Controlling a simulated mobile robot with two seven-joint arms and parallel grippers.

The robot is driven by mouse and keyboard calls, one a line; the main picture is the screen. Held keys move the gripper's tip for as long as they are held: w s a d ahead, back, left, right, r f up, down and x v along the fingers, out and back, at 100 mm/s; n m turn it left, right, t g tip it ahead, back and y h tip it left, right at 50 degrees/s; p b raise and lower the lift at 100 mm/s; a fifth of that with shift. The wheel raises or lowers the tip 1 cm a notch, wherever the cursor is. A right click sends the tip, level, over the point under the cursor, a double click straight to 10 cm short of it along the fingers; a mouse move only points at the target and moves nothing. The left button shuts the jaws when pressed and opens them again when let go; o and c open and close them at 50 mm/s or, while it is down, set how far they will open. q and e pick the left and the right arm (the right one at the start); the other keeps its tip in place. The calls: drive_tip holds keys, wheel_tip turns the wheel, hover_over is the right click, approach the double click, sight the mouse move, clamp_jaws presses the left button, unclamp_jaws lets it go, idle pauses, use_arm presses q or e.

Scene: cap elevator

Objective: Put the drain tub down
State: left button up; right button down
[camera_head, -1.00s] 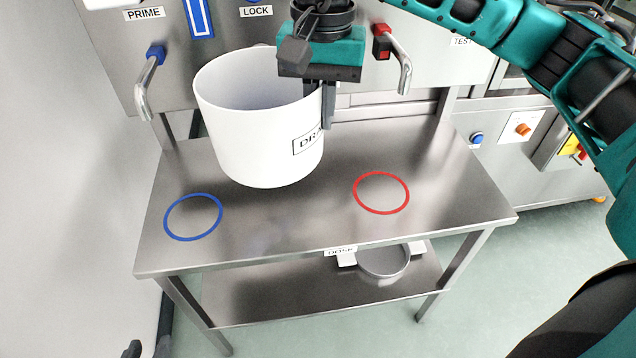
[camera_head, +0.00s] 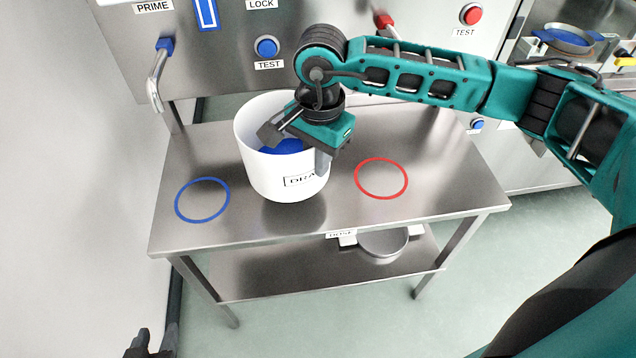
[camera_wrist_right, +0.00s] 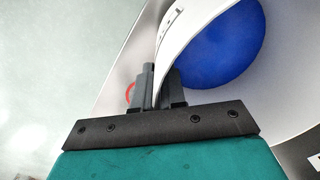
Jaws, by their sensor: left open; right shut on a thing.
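The white drain tub (camera_head: 265,170), with a dark-edged label on its front, is over the steel table between the blue ring (camera_head: 202,200) and the red ring (camera_head: 381,178). It looks upright and low; I cannot tell whether its base touches the table. Something blue (camera_head: 283,146) shows inside it. My right gripper (camera_head: 322,160) is shut on the tub's right rim. In the right wrist view, its fingers (camera_wrist_right: 163,88) pinch the white tub wall (camera_wrist_right: 190,35), with the blue inside beyond. My left gripper (camera_head: 150,346) is open and empty at the bottom left, mostly out of frame.
The steel table (camera_head: 430,190) has free room around both rings. A panel behind carries a left spout (camera_head: 155,80), a blue test button (camera_head: 266,47) and a red test button (camera_head: 471,14). A round metal pan (camera_head: 384,242) sits on the lower shelf.

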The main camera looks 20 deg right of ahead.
sight(317, 191)
drive_tip(key=shift+f, duration=3.55)
drive_tip(key=shift+f, duration=0.15)
drive_tip(key=c, duration=1.2)
unclamp_jaws()
drive_tip(key=r, duration=1.2)
drive_tip(key=shift+s+d+r, duration=0.1)
drive_tip(key=shift+s+r, duration=0.05)
drive_tip(key=shift+s, duration=0.05)
